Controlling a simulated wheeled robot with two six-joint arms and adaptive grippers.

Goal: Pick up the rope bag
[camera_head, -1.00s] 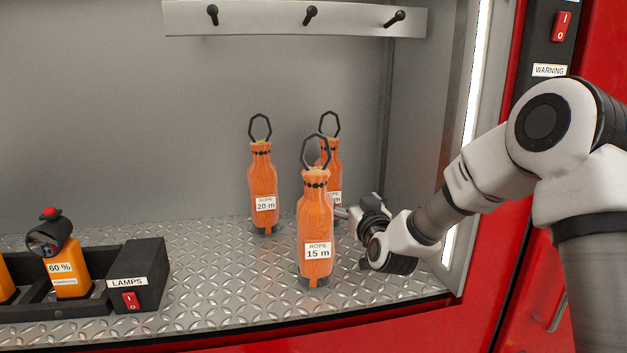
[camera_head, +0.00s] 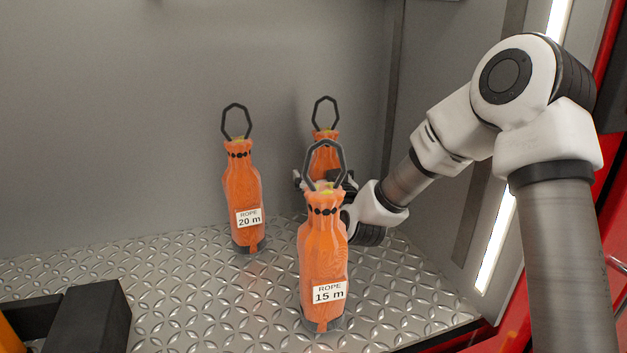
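Three orange rope bags with dark hexagonal loops stand upright on the metal tread plate. The "15 m" bag (camera_head: 323,258) is in front, the "20 m" bag (camera_head: 242,190) is at the left, and a third bag (camera_head: 325,156) is behind the front one. The third bag's label and lower part are hidden. My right gripper (camera_head: 325,181) is at the third bag, behind the 15 m bag. Small dark and grey parts of it show on both sides of the third bag. The front bag hides most of the fingers, so their grip is unclear. My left gripper is out of view.
A black holder (camera_head: 92,318) stands at the lower left. Grey compartment walls close off the back and right, with a lit strip (camera_head: 497,240) at the right edge. The tread plate is clear between the holder and the bags.

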